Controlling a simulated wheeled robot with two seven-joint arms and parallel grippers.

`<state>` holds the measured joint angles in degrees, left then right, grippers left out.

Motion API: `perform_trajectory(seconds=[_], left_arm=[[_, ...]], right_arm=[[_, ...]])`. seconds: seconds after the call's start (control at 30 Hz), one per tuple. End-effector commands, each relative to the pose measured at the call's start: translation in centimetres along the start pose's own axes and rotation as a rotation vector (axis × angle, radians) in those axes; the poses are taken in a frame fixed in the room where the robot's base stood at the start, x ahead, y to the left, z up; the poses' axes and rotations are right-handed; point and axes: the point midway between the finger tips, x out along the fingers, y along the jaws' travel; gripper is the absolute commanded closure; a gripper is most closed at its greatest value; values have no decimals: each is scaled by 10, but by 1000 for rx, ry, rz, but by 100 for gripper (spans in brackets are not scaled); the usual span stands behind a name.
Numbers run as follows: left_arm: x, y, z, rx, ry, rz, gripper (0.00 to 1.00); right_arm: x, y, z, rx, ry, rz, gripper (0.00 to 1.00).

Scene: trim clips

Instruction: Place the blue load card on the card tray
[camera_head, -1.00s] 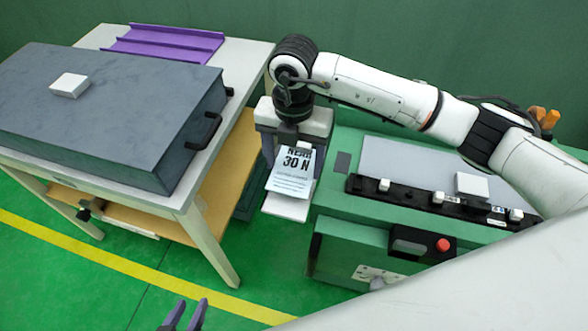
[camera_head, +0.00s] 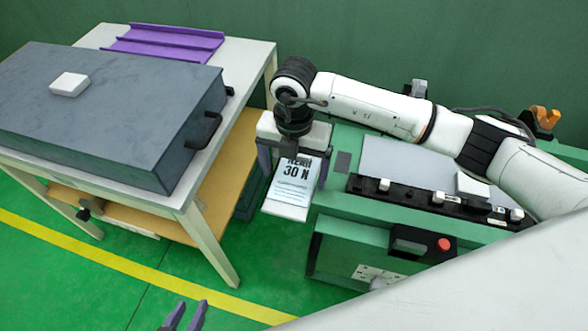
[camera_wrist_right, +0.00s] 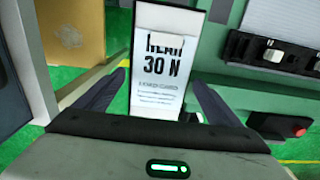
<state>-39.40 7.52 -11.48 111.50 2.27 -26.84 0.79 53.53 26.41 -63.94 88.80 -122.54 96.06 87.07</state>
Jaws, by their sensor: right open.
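A white card (camera_head: 292,178) printed in black with "30 N" lies on a pale narrow tray (camera_head: 285,210) at the left end of the green bench. The card (camera_wrist_right: 158,78) and the tray's front edge (camera_wrist_right: 155,114) also show in the right wrist view. No blue shows on the card. My right gripper (camera_head: 294,172) is above the tray, its fingers spread on both sides of the card and apart from it in the right wrist view (camera_wrist_right: 160,85). It partly hides the card's top. My left gripper (camera_head: 185,312) shows only its purple fingertips, apart and empty, at the bottom edge.
A table with a large grey case (camera_head: 110,110), a white block (camera_head: 69,84) and a purple channelled piece (camera_head: 165,42) stands left. The green bench (camera_head: 375,235) holds a black rail (camera_head: 410,195) with white clips and a red button (camera_head: 444,245). Green floor lies in front.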

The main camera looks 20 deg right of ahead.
Motion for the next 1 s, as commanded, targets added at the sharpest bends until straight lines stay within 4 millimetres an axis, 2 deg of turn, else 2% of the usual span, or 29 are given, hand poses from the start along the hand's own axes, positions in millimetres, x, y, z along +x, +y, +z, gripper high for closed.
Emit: perform_trajectory(seconds=[0.17,0.5,0.7,1.0], left_arm=[[-1,0,-2,-1,3,0,69],[0,0,-1,-1,3,1,69],[1,1,0,0,2,1,69],[1,1,-1,1,2,2,69]], right_arm=[[-12,1,1,-1,-2,4,12],[-82,1,1,0,-3,4,12],[-113,1,1,0,-2,3,12],[-124,0,0,0,0,1,12]])
